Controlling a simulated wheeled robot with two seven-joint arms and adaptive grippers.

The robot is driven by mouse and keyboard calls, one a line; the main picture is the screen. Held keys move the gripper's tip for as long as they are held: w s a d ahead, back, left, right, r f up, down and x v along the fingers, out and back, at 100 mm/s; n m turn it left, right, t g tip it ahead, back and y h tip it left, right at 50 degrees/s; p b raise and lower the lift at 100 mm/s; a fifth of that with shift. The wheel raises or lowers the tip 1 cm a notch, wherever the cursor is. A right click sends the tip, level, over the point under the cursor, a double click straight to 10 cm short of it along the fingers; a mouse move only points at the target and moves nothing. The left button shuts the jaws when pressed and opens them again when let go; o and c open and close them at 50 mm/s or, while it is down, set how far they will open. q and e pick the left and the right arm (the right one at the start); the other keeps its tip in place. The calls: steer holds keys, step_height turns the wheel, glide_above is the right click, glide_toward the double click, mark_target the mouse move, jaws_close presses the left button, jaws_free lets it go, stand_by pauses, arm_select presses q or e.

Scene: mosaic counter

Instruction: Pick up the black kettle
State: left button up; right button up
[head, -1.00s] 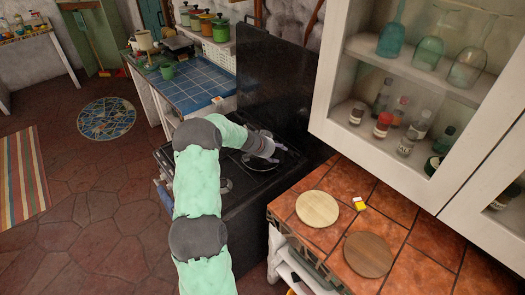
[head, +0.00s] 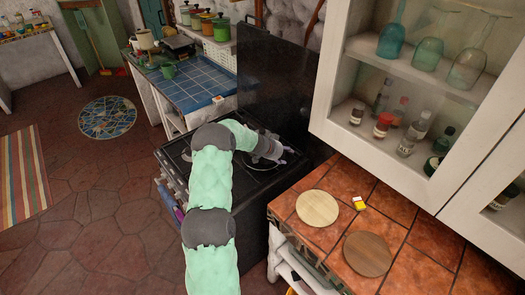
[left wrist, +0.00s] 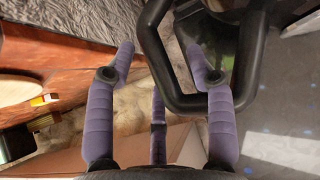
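The black kettle (left wrist: 156,58) shows in the left wrist view mainly as its thick looped handle, with a dark, glossy body partly visible behind it at the top. In the head view it is hard to make out against the dark stove and behind my gripper. My left gripper (left wrist: 163,62) is open, with its purple fingers spread. One side of the handle loop lies between the fingers in the picture; the right finger overlaps the loop's inside. I cannot tell whether they touch. In the head view the left gripper (head: 284,155) is over the stove. My right gripper is not in view.
The black stove (head: 182,158) has a tall dark back panel (head: 273,75). On its right, a tiled counter (head: 330,238) holds two round boards (head: 317,208) and a small yellow-and-white box (head: 359,203). A white glass-fronted cabinet (head: 333,95) overhangs that counter.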

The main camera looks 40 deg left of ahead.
arm_select(q)
jaws_close()
steer(key=shift+w+a+r, duration=0.1)
steer(key=shift+a+r, duration=0.1)
steer(key=shift+r, duration=0.45)
step_height(320, 180, up, 3)
steer(key=shift+f, duration=0.2)
steer(key=s+a+f+b+v, duration=0.1)
steer(key=v, duration=0.7)
steer(key=a+f+b+v, duration=0.1)
steer(key=a+v, duration=0.1)
steer(key=v, duration=0.6)
steer(key=shift+s+r, duration=0.15)
steer(key=shift+s, duration=0.4)
